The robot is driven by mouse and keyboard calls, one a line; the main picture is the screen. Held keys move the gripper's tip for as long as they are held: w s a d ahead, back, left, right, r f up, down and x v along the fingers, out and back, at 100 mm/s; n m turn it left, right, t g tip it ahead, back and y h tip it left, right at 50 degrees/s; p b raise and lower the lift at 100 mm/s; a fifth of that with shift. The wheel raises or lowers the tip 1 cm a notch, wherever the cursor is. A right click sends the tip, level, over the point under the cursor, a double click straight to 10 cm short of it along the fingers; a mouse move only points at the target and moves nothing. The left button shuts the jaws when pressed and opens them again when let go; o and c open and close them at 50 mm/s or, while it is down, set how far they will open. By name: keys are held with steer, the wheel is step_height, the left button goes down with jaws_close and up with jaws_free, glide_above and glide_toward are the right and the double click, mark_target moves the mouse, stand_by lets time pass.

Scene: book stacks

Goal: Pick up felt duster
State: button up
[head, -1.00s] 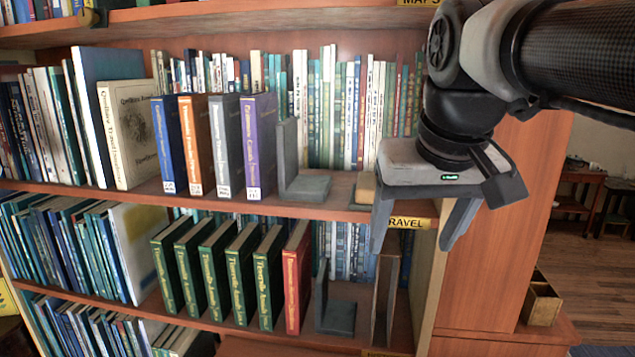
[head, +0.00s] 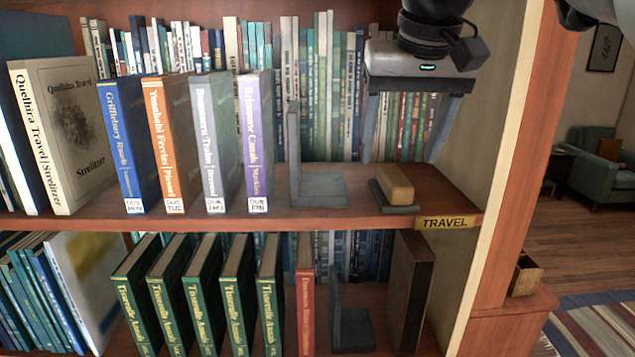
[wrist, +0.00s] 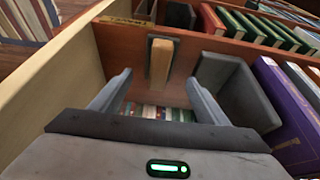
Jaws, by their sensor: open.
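The felt duster is a tan block (head: 395,184) on a dark grey base, lying on the upper shelf near its right front edge, behind the TRAVEL label. My gripper (head: 400,158) is open and empty, above and behind the duster in the head view, with its fingers pointing down. In the wrist view the duster (wrist: 160,62) lies ahead of the gap between my fingers (wrist: 158,82), apart from both. Nothing is between the fingers except the view of books farther off.
A grey metal bookend (head: 318,188) stands left of the duster, beside a purple book (head: 255,140). The shelf's right side wall (head: 462,120) is close on the right. The TRAVEL label (head: 446,222) is on the shelf edge. Green books and one red book (head: 305,290) stand below.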

mark_target(393, 173)
steer(key=shift+w+x, duration=0.15)
steer(key=shift+x, duration=1.55)
steer(key=shift+w+x, duration=0.1)
steer(key=shift+x, duration=1.6)
steer(key=shift+d, duration=0.1)
steer(key=shift+c, duration=0.5)
steer(key=c, duration=1.1)
